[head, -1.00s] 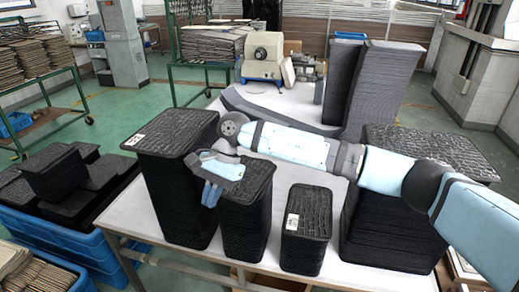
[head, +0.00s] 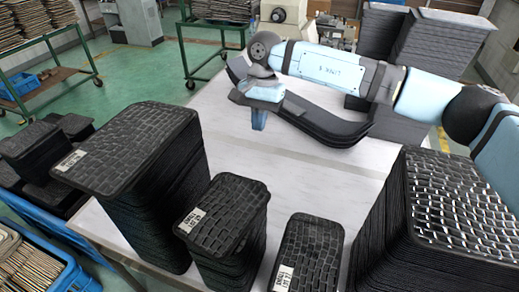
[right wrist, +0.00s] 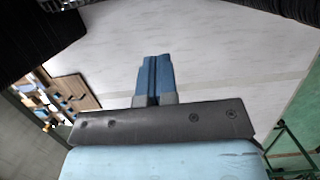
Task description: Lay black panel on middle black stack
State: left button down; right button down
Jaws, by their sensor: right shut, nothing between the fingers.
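Several stacks of black ribbed panels stand on the white table. The middle-left stack (head: 225,215), with a white label on its top's left edge, stands between a taller stack (head: 130,150) and a smaller one (head: 310,250). Its top panel lies flat, and no separate loose panel can be told apart. My right gripper (head: 259,121) is behind this stack, clear of it, above the table beside curved dark pieces. In the right wrist view its blue fingers (right wrist: 155,75) are together and empty over bare tabletop. My left gripper is out of view.
A wide stack with a shiny top (head: 470,195) stands at the right. Curved dark pieces (head: 325,122) lie under my right arm, with tall grey stacks (head: 440,40) behind. A blue crate (head: 45,230) is left of the table (head: 300,175). The table's centre is bare.

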jog(key=s+a+f+p, duration=0.2)
jog(key=s+f+p, duration=0.3)
jog(key=f, duration=0.4)
jog(key=shift+s+a+f, duration=0.2)
jog(key=shift+s+a, duration=0.1)
jog(key=shift+s, duration=0.3)
